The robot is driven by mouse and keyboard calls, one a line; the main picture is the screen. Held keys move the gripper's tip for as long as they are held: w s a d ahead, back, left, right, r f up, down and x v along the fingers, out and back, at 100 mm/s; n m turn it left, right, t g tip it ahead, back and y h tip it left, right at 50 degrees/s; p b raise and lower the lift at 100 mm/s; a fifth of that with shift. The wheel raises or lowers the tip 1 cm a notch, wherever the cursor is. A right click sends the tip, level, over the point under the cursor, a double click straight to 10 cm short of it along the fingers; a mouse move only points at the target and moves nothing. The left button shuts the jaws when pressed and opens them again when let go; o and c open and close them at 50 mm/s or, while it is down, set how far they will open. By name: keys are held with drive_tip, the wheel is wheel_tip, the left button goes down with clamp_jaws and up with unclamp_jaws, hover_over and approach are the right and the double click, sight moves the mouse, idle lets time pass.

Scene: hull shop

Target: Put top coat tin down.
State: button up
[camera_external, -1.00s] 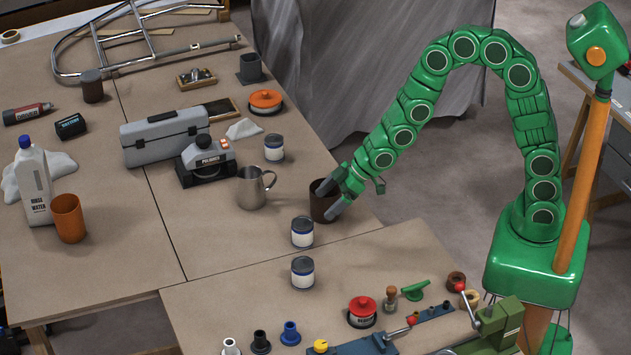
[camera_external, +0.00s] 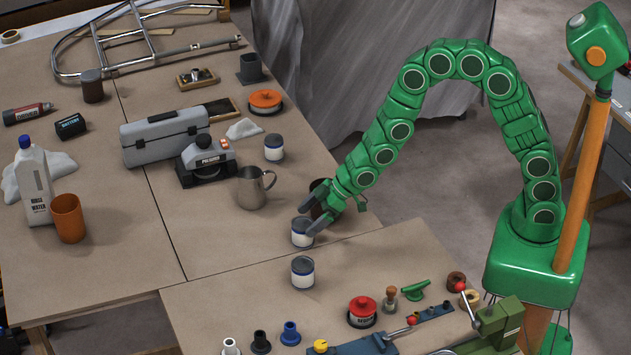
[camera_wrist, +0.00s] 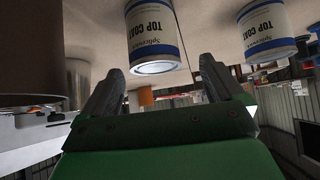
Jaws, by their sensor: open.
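A white and blue top coat tin (camera_external: 302,239) with a dark lid stands upright on the bench. In the wrist view, which is turned over, this tin (camera_wrist: 152,32) shows its "TOP COAT" label just beyond and between the fingers. My gripper (camera_external: 312,216) is open at the tin's upper part; I cannot tell whether a finger touches it. The fingers (camera_wrist: 158,82) hold nothing in the wrist view. A second top coat tin (camera_external: 302,272) stands nearer the front, also in the wrist view (camera_wrist: 265,32). A third similar tin (camera_external: 274,148) stands farther back, its label unreadable.
A dark brown cup (camera_external: 318,187) stands right behind my gripper, partly hidden. A steel jug (camera_external: 252,188) and a polisher (camera_external: 206,160) stand to the left. A red-lidded tin (camera_external: 362,311) and bench tools are at the front. Bare bench (camera_external: 215,240) lies left of the tins.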

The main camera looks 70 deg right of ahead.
sight(306, 222)
drive_tip(key=shift+d+x, duration=0.25)
drive_tip(key=shift+x, duration=2.5)
drive_tip(key=shift+d, duration=0.1)
drive_tip(key=shift+f, duration=0.1)
drive_tip(key=c, duration=1.4)
wheel_tip(306, 222, up, 10)
drive_tip(key=shift+f, duration=0.25)
drive_tip(key=shift+r, duration=0.3)
drive_tip(key=d+r+m+h, duration=0.1)
drive_tip(key=d+r+m, duration=0.1)
drive_tip(key=d, duration=0.5)
drive_tip(key=w+d+r+m+t+h, duration=0.1)
drive_tip(key=d+m+h, duration=0.1)
drive_tip(key=d, duration=0.6)
drive_tip(key=w+d+r+m+h, duration=0.1)
drive_tip(key=d+r+m+h, duration=0.1)
drive_tip(key=d, duration=0.5)
drive_tip(key=shift+d+r+m+t, duration=0.35)
drive_tip(key=shift+m+t, duration=0.05)
drive_tip(key=shift+m, duration=0.2)
